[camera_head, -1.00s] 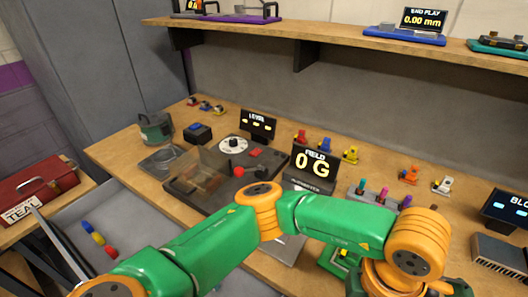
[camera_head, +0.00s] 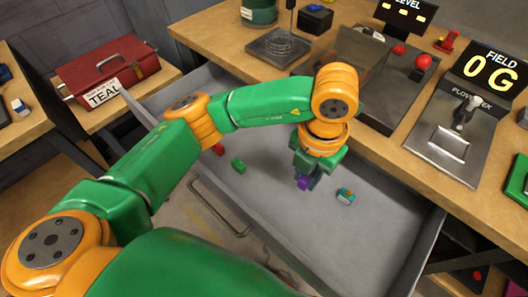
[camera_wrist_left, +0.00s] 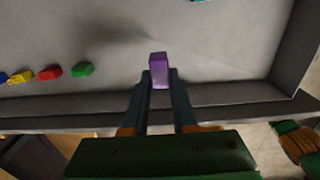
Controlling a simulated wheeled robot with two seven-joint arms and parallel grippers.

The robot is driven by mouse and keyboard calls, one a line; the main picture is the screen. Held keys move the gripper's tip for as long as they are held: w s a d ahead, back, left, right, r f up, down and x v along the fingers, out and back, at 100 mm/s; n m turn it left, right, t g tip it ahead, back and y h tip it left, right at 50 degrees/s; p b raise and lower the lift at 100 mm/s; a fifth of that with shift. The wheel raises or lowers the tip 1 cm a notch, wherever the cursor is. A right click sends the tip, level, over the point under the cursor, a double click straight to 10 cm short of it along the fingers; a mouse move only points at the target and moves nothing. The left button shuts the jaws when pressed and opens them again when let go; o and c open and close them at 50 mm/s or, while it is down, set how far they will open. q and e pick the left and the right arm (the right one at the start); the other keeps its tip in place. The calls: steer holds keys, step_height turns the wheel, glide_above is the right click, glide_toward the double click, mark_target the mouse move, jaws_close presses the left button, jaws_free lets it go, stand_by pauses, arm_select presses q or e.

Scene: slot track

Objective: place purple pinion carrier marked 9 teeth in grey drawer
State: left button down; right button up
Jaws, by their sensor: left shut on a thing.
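The purple pinion carrier (camera_head: 304,183) is in my left gripper (camera_head: 305,172), over the open grey drawer (camera_head: 385,240). In the left wrist view the purple carrier (camera_wrist_left: 158,69) sits between the fingertips of the left gripper (camera_wrist_left: 160,76), with the drawer floor (camera_wrist_left: 225,60) behind it. The gripper is shut on it. Its tooth marking cannot be read. I cannot tell how far the carrier is above the drawer floor. My right gripper is in neither current view.
Inside the drawer lie a teal block (camera_head: 346,196), a green block (camera_head: 238,165) and a red block (camera_head: 218,149); yellow (camera_wrist_left: 22,76) and blue pieces lie beside them. A red toolbox (camera_head: 107,70) stands left; the workbench (camera_head: 215,35) lies behind.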

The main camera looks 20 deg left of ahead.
arm_select(q)
steer(key=w+a+f, duration=0.2)
steer(key=f, duration=0.1)
steer(key=w+a+f, duration=0.1)
steer(key=a+f, duration=0.2)
steer(key=f, duration=0.1)
steer(key=w+a+f+p, duration=0.1)
steer(key=w+a+f, duration=0.1)
steer(key=f, duration=0.1)
steer(key=shift+w+a+f, duration=0.2)
steer(key=shift+w+a, duration=0.15)
steer(key=shift+a, duration=0.05)
steer(key=shift+f, duration=0.35)
steer(key=shift+f, duration=0.1)
steer(key=c, duration=1.1)
jaws_free()
steer(key=shift+f, duration=0.1)
steer(key=shift+c, duration=0.2)
steer(key=o, duration=0.4)
steer(key=shift+o, duration=0.2)
step_height(320, 180, up, 12)
steer(key=shift+r, duration=0.25)
